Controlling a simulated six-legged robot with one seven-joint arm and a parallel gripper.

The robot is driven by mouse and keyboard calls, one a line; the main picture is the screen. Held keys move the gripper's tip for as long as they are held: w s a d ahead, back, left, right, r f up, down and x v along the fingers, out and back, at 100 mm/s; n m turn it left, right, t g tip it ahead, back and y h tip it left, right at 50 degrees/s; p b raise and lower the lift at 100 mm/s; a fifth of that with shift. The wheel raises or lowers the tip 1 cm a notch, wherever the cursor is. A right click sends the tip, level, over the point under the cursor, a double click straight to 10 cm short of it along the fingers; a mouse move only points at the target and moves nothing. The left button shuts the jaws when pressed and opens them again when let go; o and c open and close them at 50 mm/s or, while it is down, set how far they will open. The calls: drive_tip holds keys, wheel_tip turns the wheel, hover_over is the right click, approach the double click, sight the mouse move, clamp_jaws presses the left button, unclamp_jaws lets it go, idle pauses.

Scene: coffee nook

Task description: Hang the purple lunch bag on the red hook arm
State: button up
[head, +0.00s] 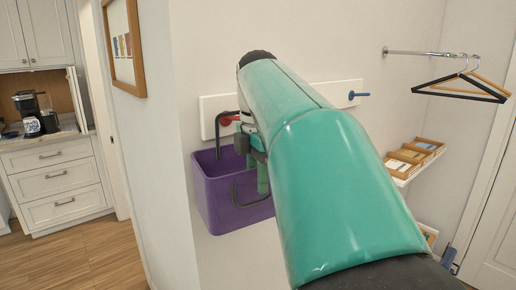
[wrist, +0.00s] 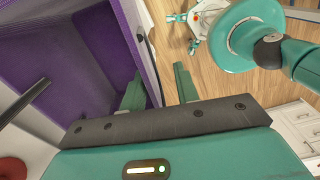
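The purple lunch bag (head: 235,205) is upright and open-topped against the wall, below a white rail. One black handle (head: 217,135) stands up at the red hook arm (head: 228,119); the red end shows just under the handle's top bar. I cannot tell whether the handle rests on it. The other handle loop hangs down the bag's front. My gripper (head: 262,178) is at the bag's near rim. In the wrist view my gripper (wrist: 158,90) straddles the purple wall (wrist: 128,30), one finger inside the bag and one outside, with floor visible between wall and outer finger. It looks open.
A blue hook (head: 355,95) sticks out farther right on the white rail (head: 207,107). Right of that are hangers (head: 462,85) on a rod and a shelf with wooden trays (head: 415,155). A framed board (head: 124,45) hangs left. Open floor (head: 75,255) lies left.

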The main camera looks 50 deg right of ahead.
wheel_tip(320, 180, up, 10)
drive_tip(key=shift+s, duration=0.15)
drive_tip(key=shift+f, duration=0.1)
idle(0.3)
